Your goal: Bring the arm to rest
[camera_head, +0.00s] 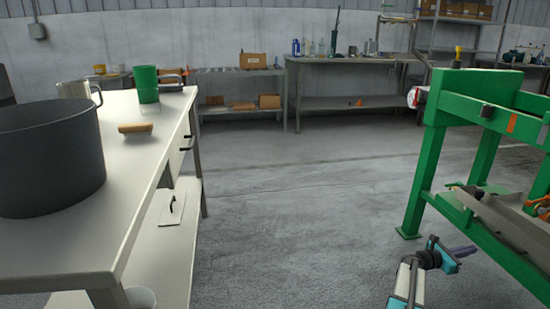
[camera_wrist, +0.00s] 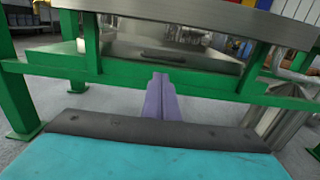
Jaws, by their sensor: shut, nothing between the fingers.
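My arm shows at the bottom right of the head view, low over the floor beside the green frame. My gripper (camera_head: 470,250) has purple fingers pointing right, toward the green frame (camera_head: 437,150). In the wrist view my gripper (camera_wrist: 160,78) shows its two purple fingers side by side, shut and empty. Beyond the fingertips is the green crossbar (camera_wrist: 190,82) of the frame. I cannot tell how far the fingertips are from that bar.
A white table (camera_head: 130,170) at left holds a dark pot (camera_head: 48,158), a green cup (camera_head: 146,84), a metal mug (camera_head: 76,90) and a brush (camera_head: 135,127). Workbenches (camera_head: 345,62) line the back wall. The grey floor (camera_head: 300,200) between table and green frame is clear.

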